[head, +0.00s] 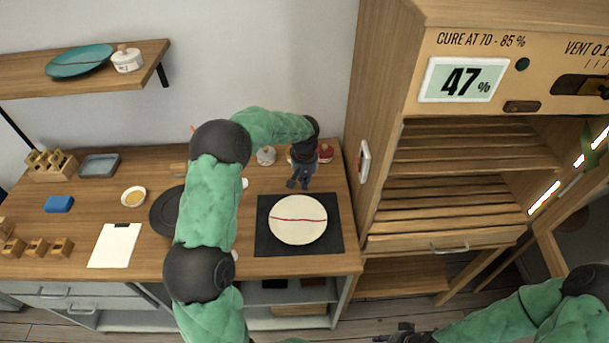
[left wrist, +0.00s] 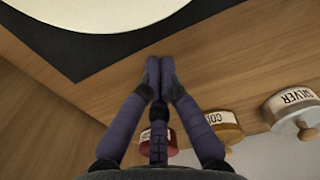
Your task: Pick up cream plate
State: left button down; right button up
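The cream plate (head: 298,219) with a thin red line across it lies flat on a black mat (head: 265,240) on the workbench. It also shows, cut off, at the top of the left wrist view (left wrist: 95,14). My left gripper (head: 297,184) hangs above the bench by the mat's far edge, behind the plate and apart from it. In the left wrist view its fingertips (left wrist: 159,68) meet with nothing between them. My right gripper (head: 402,333) is at the bottom edge of the head view, mostly cut off, so its opening is unclear.
Labelled jars, one marked silver (left wrist: 299,113), stand behind my left gripper. A dark round plate (head: 165,212) lies left of the mat, partly hidden by my left arm. A wooden cabinet (head: 385,100) with slatted shelves and a 47 % display stands close on the right.

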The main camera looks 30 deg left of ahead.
aim_at(307, 229)
pick_arm(q)
jog(key=shift+s+d+r, duration=0.1)
jog(key=shift+s+d, duration=0.3)
jog(key=shift+s, duration=0.2)
jog(key=shift+s+d+r, duration=0.1)
jog(key=shift+s+d, duration=0.25)
jog(key=shift+s, duration=0.25)
jog(key=shift+s+d, duration=0.1)
jog(key=s+d, duration=0.2)
jog(key=s, duration=0.2)
jog(key=s+d, duration=0.2)
jog(key=s, duration=0.1)
jog(key=s+d+b, duration=0.1)
jog(key=s+d, duration=0.2)
jog(key=s, duration=0.1)
jog(key=shift+s, duration=0.35)
jog(key=shift+w, duration=0.1)
